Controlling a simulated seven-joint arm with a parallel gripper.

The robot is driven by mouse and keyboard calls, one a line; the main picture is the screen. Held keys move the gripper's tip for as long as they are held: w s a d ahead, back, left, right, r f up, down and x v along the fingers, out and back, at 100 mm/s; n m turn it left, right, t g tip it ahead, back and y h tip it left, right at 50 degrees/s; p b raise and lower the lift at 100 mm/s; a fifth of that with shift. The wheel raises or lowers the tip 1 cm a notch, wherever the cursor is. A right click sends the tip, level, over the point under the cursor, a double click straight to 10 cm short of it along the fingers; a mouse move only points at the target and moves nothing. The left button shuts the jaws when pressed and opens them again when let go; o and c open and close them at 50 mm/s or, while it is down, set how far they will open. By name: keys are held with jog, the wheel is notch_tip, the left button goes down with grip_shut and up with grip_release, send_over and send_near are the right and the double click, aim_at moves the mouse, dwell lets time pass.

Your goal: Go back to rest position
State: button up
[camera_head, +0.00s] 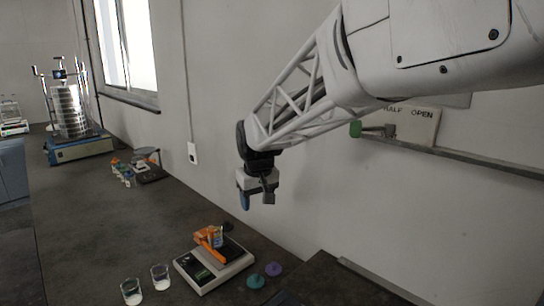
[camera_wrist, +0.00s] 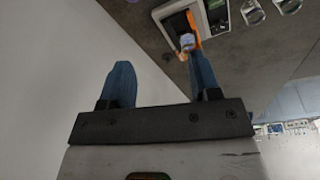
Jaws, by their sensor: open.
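My gripper (camera_head: 257,198) hangs from my arm above the dark bench, in front of the wall. In the wrist view its two blue fingers stand wide apart with nothing between them, and my gripper (camera_wrist: 162,78) is open. Below it on the bench is a balance (camera_head: 214,267) with an orange piece and a small clear vessel (camera_head: 218,237) on it. The balance (camera_wrist: 216,16) shows at the top of the wrist view, partly behind the right finger. My gripper is apart from the balance and from the wall.
Two glass beakers (camera_head: 146,283) with white contents stand left of the balance; teal and purple pieces (camera_head: 265,275) lie right of it. A sieve shaker (camera_head: 70,115) and a second small device (camera_head: 148,166) stand farther back. The wall (camera_head: 300,190) is close behind my arm. Mid-bench is clear.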

jog(key=s+d+r+m+t, duration=0.15)
jog(key=s+d+r, duration=0.25)
jog(key=s+d, duration=0.65)
jog(key=s+d+r+m+t, duration=0.15)
jog(key=s+d+r, duration=0.4)
jog(key=s, duration=0.75)
jog(key=s+d+f+m, duration=0.1)
jog(key=s+d+f, duration=0.15)
jog(key=s, duration=0.25)
jog(key=s+d+f+m, duration=0.1)
jog(key=s+d, duration=0.2)
jog(key=s, duration=0.3)
notch_tip(320, 180, down, 10)
jog(key=w+d+g+h, duration=0.1)
jog(key=g, duration=0.1)
jog(key=shift+m, duration=0.4)
